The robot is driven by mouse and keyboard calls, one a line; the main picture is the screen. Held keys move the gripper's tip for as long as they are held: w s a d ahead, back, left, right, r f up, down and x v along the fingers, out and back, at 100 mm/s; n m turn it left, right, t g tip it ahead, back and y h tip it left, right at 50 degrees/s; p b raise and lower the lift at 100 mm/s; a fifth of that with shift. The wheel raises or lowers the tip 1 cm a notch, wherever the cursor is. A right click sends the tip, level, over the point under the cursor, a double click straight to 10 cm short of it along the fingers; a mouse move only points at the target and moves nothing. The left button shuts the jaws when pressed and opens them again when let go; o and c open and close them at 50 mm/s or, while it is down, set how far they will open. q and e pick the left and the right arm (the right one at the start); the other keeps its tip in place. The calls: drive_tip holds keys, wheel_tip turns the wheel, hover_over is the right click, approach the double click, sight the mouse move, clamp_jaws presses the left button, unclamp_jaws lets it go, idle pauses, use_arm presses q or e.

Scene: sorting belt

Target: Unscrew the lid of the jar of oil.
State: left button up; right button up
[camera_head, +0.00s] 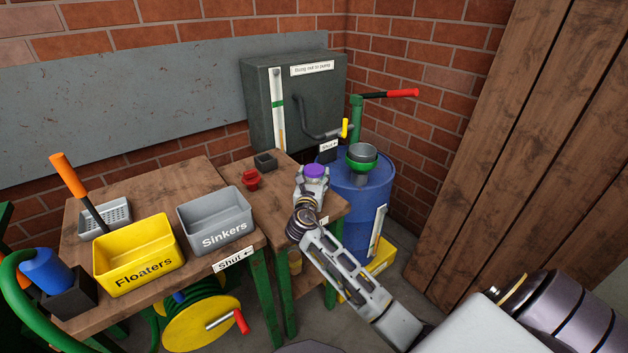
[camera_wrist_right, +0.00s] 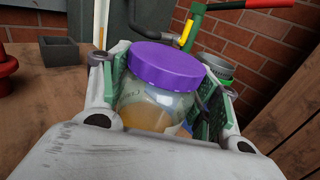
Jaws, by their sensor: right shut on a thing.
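The jar of oil (camera_wrist_right: 152,108) is clear, with amber liquid low inside it. Its purple lid (camera_wrist_right: 166,66) is on top. In the right wrist view the jar sits upright or slightly tilted between the green-padded fingers of my right gripper (camera_wrist_right: 158,100), which is shut on the jar's body below the lid. In the head view the purple lid (camera_head: 315,170) shows above my right gripper (camera_head: 312,184), over the right end of the wooden table. The gripper hides most of the jar there, and I cannot tell whether its base touches the table. My left gripper is not in view.
A red object (camera_head: 251,180) and a small dark square holder (camera_head: 265,161) stand left of the jar. Grey "Sinkers" (camera_head: 216,218) and yellow "Floaters" (camera_head: 139,256) bins are farther left. A blue barrel (camera_head: 371,192) with a green pump and bowls stands close on the right.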

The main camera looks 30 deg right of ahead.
wheel_tip(320, 180, up, 6)
drive_tip(key=shift+p, duration=0.8)
use_arm(q)
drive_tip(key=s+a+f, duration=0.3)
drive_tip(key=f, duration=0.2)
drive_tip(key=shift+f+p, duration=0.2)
drive_tip(key=shift+p, duration=0.1)
use_arm(e)
drive_tip(key=shift+r, duration=1.1)
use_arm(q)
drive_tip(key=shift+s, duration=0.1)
use_arm(e)
drive_tip(key=shift+f, duration=0.1)
